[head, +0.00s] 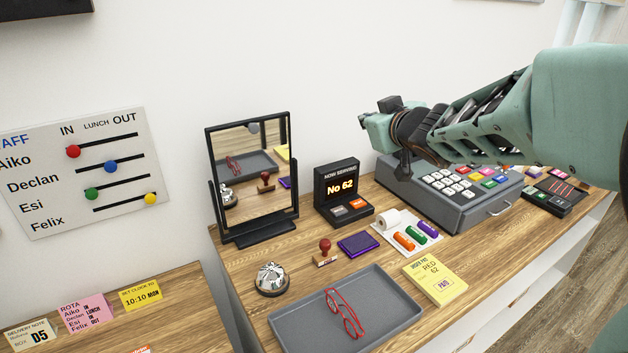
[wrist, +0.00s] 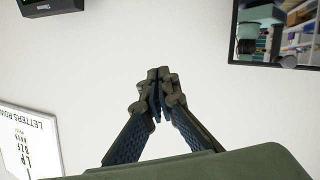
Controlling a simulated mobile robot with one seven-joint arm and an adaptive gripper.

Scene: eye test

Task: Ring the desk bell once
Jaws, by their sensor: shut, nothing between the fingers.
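The silver desk bell (head: 271,278) has a dark base and stands on the wooden counter (head: 237,267), left of the grey tray. It shows only in the head view, apart from its reflection in the mirror. My gripper (wrist: 157,76) shows in the wrist view with its fingertips together and nothing between them, before a plain white wall. In the head view my arm reaches in from the right, its end above the cash register. This is well up, right of and apart from the bell. The fingers are hard to make out there.
A framed mirror (head: 250,180) stands behind the bell. A stamp (head: 325,252), purple pad (head: 360,243) and number display (head: 343,192) stand to its right. The grey tray (head: 290,330) holds red glasses (head: 345,315). The cash register (head: 440,200) is below my arm.

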